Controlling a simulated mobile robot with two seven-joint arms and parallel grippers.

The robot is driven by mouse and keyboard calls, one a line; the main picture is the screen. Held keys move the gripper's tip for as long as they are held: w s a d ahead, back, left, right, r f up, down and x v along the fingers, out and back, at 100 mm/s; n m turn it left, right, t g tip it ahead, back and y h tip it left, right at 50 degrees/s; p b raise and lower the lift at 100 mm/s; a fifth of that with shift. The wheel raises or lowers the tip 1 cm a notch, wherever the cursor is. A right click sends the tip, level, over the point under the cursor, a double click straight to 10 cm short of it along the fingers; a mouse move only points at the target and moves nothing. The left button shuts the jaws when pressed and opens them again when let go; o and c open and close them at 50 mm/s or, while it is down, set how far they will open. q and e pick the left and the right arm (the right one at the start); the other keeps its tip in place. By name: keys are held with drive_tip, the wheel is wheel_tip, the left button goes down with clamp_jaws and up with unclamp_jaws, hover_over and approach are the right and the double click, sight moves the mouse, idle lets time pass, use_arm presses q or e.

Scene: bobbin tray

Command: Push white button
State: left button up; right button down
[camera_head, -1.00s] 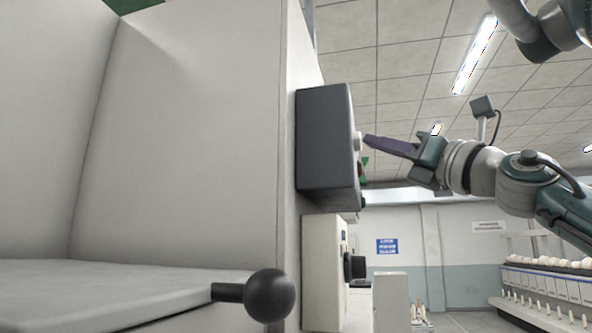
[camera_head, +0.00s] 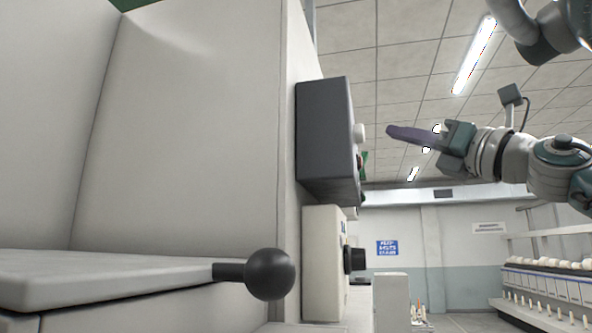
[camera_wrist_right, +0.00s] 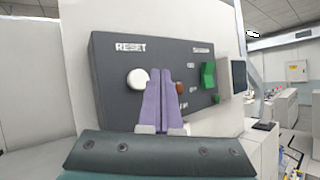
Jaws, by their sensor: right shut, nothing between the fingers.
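The white button (camera_head: 359,131) sticks out from the side of a dark grey control box (camera_head: 325,140) on the machine's wall. In the right wrist view the white button (camera_wrist_right: 138,79) sits under the word RESET on the box's face. My right gripper (camera_head: 390,132) is shut and empty, its purple fingers pointing left at the button with a clear gap between. In the wrist view the right gripper's fingers (camera_wrist_right: 158,75) appear just right of the button and cover part of the panel. My left gripper is not in view.
A red-brown button (camera_wrist_right: 181,88) and a green switch (camera_wrist_right: 208,75) sit right of the white button. A pale box with a black knob (camera_head: 355,260) is below the control box. A black ball handle (camera_head: 270,274) juts out at the front. Free air surrounds my right gripper.

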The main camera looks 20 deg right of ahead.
drive_tip(key=shift+s+d+b, duration=0.3)
drive_tip(key=shift+s+d, duration=0.1)
drive_tip(key=shift+d, duration=0.25)
drive_tip(key=shift+s+d+b, duration=0.3)
drive_tip(key=shift+s+d, duration=0.1)
drive_tip(key=shift+d, duration=0.2)
